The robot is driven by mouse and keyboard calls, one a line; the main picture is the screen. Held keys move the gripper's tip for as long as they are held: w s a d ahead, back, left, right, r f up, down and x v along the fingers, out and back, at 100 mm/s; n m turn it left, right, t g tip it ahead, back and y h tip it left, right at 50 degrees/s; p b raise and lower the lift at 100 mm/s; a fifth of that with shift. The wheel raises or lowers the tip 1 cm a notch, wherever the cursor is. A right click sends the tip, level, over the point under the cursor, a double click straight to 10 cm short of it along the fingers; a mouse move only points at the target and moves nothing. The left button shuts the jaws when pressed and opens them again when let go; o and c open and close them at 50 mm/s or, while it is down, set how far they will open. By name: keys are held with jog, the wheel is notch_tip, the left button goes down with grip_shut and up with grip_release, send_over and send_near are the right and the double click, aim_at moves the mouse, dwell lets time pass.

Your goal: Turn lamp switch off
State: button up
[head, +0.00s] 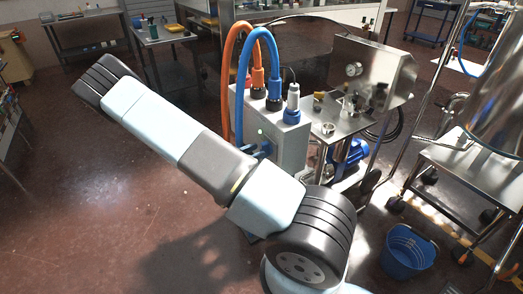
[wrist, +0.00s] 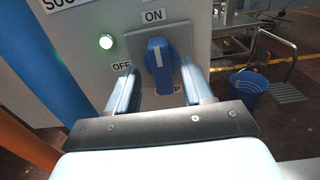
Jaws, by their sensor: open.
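The blue rotary switch (wrist: 160,55) sits on the front of a grey control box (wrist: 189,38) in the wrist view. Its white mark points up toward the ON label (wrist: 153,16). The OFF label (wrist: 121,66) is to its left, and another label below is mostly hidden. A green lamp (wrist: 106,41) glows at the upper left of the switch. My gripper (wrist: 158,68) is open, with one finger on each side of the switch and gaps visible.
Orange (head: 228,75) and blue (head: 272,48) hoses loop up from the box top. A blue bucket (head: 407,252) sits on the floor at right. Open floor lies at left.

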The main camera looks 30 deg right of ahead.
jog(key=shift+d, duration=1.4)
